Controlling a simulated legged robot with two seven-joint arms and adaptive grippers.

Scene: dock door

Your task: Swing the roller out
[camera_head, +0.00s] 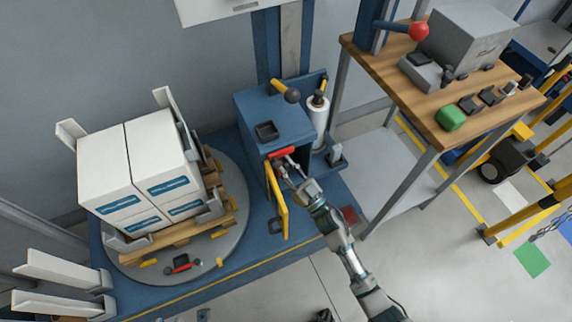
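A white film roller (318,116) with a dark top stands upright on the right side of the blue cabinet (268,122). The cabinet's front opening holds a red bar (282,153). A yellow-framed panel (278,200) stands out from the cabinet's front. My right gripper (287,168) is at this opening, just below the red bar and beside the panel's upper end. Its fingers look spread apart, and I see nothing held. Whether a finger touches the bar or the panel is too small to tell. My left gripper is not in view.
White boxes (140,175) sit on a pallet on the round turntable (232,243) at left. A wooden-topped workbench (440,85) stands at right, with a red-knobbed lever (418,31) above it. Yellow rails (522,215) stand far right. Floor in front is mostly clear.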

